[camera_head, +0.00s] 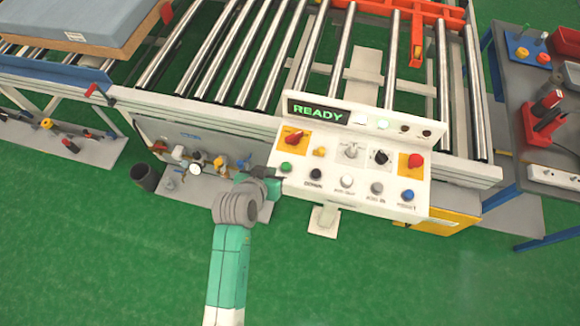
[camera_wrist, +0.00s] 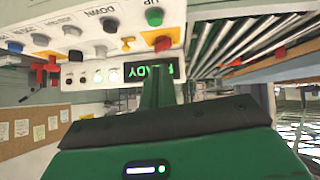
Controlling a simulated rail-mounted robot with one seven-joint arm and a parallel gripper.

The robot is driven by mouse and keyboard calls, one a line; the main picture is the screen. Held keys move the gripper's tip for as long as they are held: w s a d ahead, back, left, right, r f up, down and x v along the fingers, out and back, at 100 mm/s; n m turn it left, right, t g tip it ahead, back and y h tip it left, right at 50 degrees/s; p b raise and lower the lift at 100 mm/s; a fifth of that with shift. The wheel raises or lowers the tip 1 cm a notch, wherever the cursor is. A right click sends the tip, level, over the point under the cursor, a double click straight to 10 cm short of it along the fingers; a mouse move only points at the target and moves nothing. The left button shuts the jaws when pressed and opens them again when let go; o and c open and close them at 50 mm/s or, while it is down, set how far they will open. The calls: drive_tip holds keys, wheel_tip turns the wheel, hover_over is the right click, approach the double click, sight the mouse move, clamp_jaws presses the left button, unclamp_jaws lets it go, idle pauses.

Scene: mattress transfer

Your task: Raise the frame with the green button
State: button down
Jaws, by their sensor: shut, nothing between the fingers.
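The green button (camera_head: 286,167) is at the left end of the lower row on the white control panel (camera_head: 330,207). In the wrist view the green button (camera_wrist: 154,17) is labelled UP, beside a dark button labelled DOWN. My gripper (camera_head: 276,188) is shut and empty, just below the panel's left end, near the green button. In the wrist view my gripper's closed fingers (camera_wrist: 158,88) point up the picture, in front of the lit display; they appear apart from the button. An orange-red frame (camera_head: 385,10) lies across the rollers at the top of the head view.
The panel's display (camera_head: 315,112) reads READY. A red knob (camera_head: 294,137) is above the green button. Metal rollers (camera_head: 232,55) lie behind; a grey-blue mattress (camera_head: 80,20) is at upper left. A tool table (camera_head: 520,85) is at right. Green floor is open in front.

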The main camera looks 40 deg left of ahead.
approach(286, 163)
drive_tip(key=w, duration=0.1)
drive_tip(key=w+a, duration=0.1)
drive_tip(key=w, duration=0.1)
drive_tip(key=shift+w+a+r+b, duration=0.2)
drive_tip(key=shift+a+r+b, duration=0.15)
drive_tip(key=f, duration=0.3)
drive_tip(key=shift+w+f, duration=0.25)
drive_tip(key=shift+w, duration=0.15)
drive_tip(key=shift+f, duration=0.4)
drive_tip(key=shift+f, duration=0.1)
